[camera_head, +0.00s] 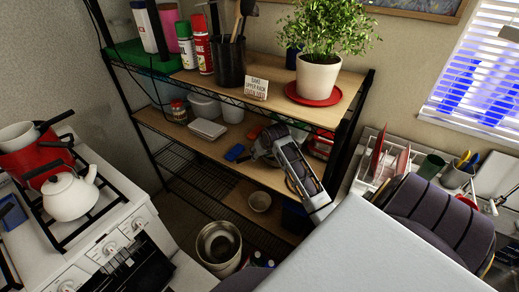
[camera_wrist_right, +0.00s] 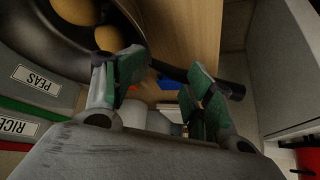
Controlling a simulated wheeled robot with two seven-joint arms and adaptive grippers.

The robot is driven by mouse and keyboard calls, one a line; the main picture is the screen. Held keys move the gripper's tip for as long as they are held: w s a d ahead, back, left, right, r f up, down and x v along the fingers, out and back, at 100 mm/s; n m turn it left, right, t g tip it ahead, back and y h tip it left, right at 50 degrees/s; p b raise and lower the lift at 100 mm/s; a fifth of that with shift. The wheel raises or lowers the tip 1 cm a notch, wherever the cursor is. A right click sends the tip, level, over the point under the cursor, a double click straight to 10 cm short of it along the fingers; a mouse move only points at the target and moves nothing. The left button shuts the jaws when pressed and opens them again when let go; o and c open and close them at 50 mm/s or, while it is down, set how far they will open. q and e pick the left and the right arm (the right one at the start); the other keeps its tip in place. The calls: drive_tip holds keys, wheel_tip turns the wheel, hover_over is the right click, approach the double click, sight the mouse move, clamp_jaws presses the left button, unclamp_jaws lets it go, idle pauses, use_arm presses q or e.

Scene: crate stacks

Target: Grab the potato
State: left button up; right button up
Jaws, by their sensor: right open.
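Brown potatoes lie in a dark round pan (camera_wrist_right: 130,22) in the right wrist view. One potato (camera_wrist_right: 75,10) is cut by the top edge, and a smaller one (camera_wrist_right: 108,38) lies close to the left fingertip. My right gripper (camera_wrist_right: 165,76) is open, its green-padded fingers apart with nothing between them. The pan's dark handle passes behind the right finger. In the head view my right gripper (camera_head: 262,145) reaches into the middle level of the shelf, and I cannot make out the potatoes there. My left gripper is not in view.
Containers labelled PEAS (camera_wrist_right: 38,82) and RICE (camera_wrist_right: 18,128) stand beside the pan. The shelf rack (camera_head: 215,145) has a plant (camera_head: 318,75) and bottles on top. White containers (camera_head: 205,106) stand left of my gripper. A stove (camera_head: 95,215) is at the left.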

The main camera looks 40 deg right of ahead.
drive_tip(key=shift+d, duration=0.15)
drive_tip(key=shift+s+x, duration=0.2)
drive_tip(key=shift+x, duration=0.95)
drive_tip(key=shift+f, duration=0.25)
drive_tip(key=shift+w+f, duration=0.1)
drive_tip(key=shift+p+x, duration=0.75)
drive_tip(key=shift+x, duration=1.55)
